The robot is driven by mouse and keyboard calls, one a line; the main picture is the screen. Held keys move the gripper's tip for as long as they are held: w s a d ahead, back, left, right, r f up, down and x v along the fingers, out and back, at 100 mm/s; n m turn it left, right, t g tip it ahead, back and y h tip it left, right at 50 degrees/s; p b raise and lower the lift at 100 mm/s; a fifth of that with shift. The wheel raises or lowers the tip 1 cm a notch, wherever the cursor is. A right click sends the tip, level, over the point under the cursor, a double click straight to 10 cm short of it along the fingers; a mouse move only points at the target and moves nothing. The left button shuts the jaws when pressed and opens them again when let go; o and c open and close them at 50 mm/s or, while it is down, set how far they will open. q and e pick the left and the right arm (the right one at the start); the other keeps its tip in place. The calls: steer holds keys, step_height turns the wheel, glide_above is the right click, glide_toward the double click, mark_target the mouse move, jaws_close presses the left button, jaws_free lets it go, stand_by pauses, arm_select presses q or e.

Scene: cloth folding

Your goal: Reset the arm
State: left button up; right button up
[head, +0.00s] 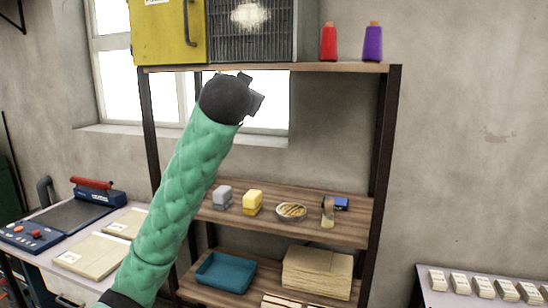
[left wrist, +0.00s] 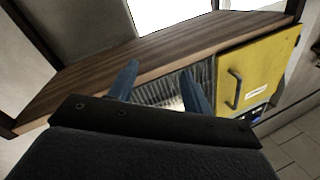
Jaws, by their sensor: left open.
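My left arm (head: 180,200), in a green quilted sleeve, reaches up from the bottom left in the head view. Its dark wrist end (head: 226,98) is raised in front of the wooden shelf unit, between the top and middle shelves. In the left wrist view, my left gripper (left wrist: 158,70) shows two blue-grey fingers spread apart with nothing between them. The yellow-doored cabinet and its grille (left wrist: 165,88) lie beyond the fingers. My right gripper is in neither view. No cloth can be made out.
The shelf unit (head: 385,150) carries a yellow-and-grey cabinet (head: 170,30), red (head: 328,42) and purple (head: 373,44) spools, small items and a teal tray (head: 225,272). A table (head: 132,208) with a press machine (head: 75,212) stands left; another table with small white boxes stands right.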

arm_select(q)
steer(key=s+a+f+n+g, duration=0.1)
steer(key=s+a+f+g, duration=0.2)
steer(key=f, duration=1.5)
steer(key=s+a+f+n+g, duration=0.1)
steer(key=s+a+f+g, duration=0.3)
steer(key=f, duration=1.3)
steer(key=s+f+n+g, duration=0.15)
steer(key=s+f, duration=0.35)
steer(key=f, duration=1.3)
steer(key=s+a+f+g, duration=0.1)
steer(key=s+f+g, duration=0.1)
steer(key=s+f, duration=0.6)
steer(key=s+a+f+g, duration=0.15)
steer(key=s+f, duration=0.35)
steer(key=f, duration=0.5)
steer(key=s+f+g, duration=0.2)
steer(key=s+f, duration=0.5)
steer(key=s, duration=0.4)
steer(key=s+d+f+g, duration=0.1)
steer(key=s+f+g, duration=0.1)
steer(key=s+f, duration=0.5)
steer(key=s, duration=0.4)
steer(key=shift+s+d+g+h, duration=0.2)
steer(key=shift+g+h, duration=0.2)
